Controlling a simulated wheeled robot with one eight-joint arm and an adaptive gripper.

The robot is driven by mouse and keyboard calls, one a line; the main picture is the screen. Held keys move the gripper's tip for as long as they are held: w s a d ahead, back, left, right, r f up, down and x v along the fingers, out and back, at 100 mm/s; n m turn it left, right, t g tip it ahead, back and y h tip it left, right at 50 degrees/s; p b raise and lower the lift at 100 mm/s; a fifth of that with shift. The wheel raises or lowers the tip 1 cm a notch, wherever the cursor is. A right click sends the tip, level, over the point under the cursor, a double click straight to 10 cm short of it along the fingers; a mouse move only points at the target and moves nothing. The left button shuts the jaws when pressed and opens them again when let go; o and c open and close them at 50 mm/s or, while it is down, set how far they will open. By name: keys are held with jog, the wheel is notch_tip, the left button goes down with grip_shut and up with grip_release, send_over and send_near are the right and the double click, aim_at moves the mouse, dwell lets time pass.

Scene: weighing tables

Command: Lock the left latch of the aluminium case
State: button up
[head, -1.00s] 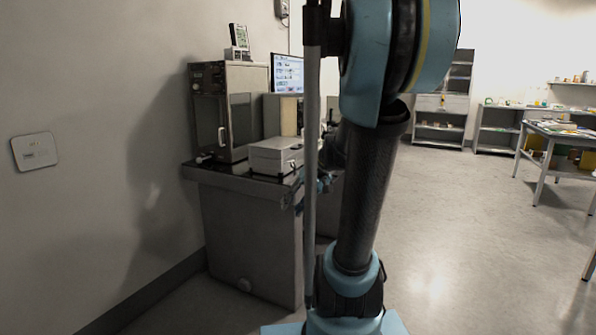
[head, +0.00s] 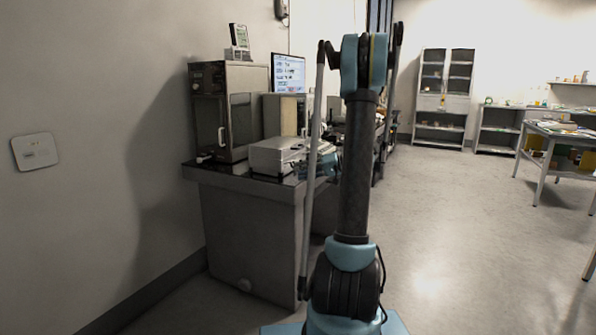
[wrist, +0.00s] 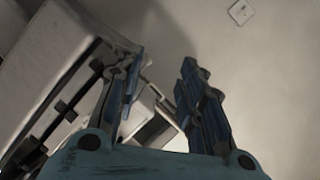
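The aluminium case (head: 277,154) is a pale, shut-looking box on the table at the left in the head view. In the wrist view a pale box that looks like the case (wrist: 48,52) fills the left side, tilted in the picture. Small dark fittings show along its edge; I cannot tell which is the left latch or whether it is locked. My gripper (wrist: 160,97) is open, its fingers apart, with nothing seen held between them. The left finger overlaps the case's edge in the picture; contact cannot be told. In the head view my gripper is beside the case's front right, partly hidden by my arm.
The case stands on a dark-topped table (head: 236,177). A tall grey oven-like cabinet (head: 224,108) stands behind it on the left, with a monitor (head: 288,73) farther back. The wall is close on the left. Open floor (head: 455,215) lies to the right.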

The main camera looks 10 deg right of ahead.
jog(key=w+d+f+n+t+y, duration=0.1)
jog(key=w+d+f+t+y, duration=0.2)
jog(key=d, duration=0.5)
jog(key=w+d+f+n+t+y, duration=0.1)
jog(key=w+d+f+y, duration=0.2)
jog(key=w+d+f, duration=0.35)
jog(key=shift+g+h, duration=0.3)
jog(key=x, duration=0.5)
jog(key=s+r+x, duration=0.1)
jog(key=x, duration=0.4)
jog(key=r+x, duration=0.1)
jog(key=x, duration=0.4)
jog(key=shift+s+a+r, duration=0.1)
jog(key=shift+a+r, duration=0.05)
jog(key=shift+a, duration=0.2)
grip_shut()
